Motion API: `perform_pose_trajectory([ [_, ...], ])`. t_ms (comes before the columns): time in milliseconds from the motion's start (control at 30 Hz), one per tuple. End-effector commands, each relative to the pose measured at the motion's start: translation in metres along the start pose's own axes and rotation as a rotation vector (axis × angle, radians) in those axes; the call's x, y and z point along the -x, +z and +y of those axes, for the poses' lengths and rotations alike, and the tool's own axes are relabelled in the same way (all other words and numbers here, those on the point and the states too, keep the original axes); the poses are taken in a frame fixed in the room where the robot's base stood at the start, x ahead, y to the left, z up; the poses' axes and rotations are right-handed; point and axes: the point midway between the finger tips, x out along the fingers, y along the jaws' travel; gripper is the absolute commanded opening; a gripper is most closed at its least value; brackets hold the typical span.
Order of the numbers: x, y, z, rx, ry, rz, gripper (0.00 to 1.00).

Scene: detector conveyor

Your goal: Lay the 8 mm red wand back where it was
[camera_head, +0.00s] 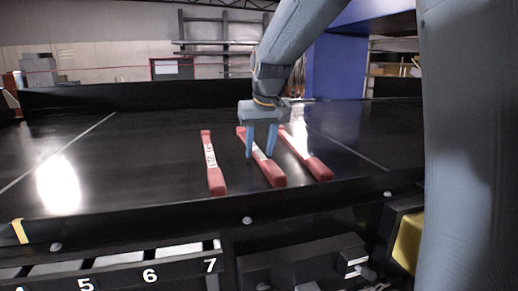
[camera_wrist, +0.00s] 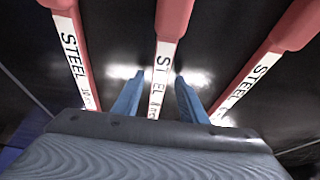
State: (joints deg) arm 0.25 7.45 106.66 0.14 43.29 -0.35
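Three red wands with white labels lie side by side on the black belt, thick red ends toward me. The middle wand (camera_head: 273,175) is marked "STEEL 8 m..." in the wrist view (camera_wrist: 162,60). My gripper (camera_head: 260,155) points down over it. Its two blue fingers stand open, one on each side of the white label part, as the wrist view (camera_wrist: 160,77) also shows. Narrow gaps show between fingers and wand. The middle wand appears to rest on the belt, but contact underneath is hidden. The gripper body covers its far end in the wrist view.
One wand (camera_head: 216,178) lies to the left and one (camera_head: 317,168) close to the right. In the wrist view the left one (camera_wrist: 73,50) reads "STEEL 10". The belt (camera_head: 120,165) is clear at left. A raised black rail (camera_head: 180,217) runs along its front.

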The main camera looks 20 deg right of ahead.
Motion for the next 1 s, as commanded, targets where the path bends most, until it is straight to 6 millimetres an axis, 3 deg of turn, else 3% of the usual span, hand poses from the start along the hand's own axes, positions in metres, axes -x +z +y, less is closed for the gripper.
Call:
perform_pose_trajectory([
  [167,0.022,-0.001,0.000,0.000,0.000,0.005,0.39],
  [600,0.104,-0.002,0.000,0.000,0.000,0.004,0.39],
  [800,0.119,-0.001,0.000,0.000,0.000,0.001,0.39],
  [1000,0.121,-0.001,0.000,0.000,0.000,0.001,0.39],
])
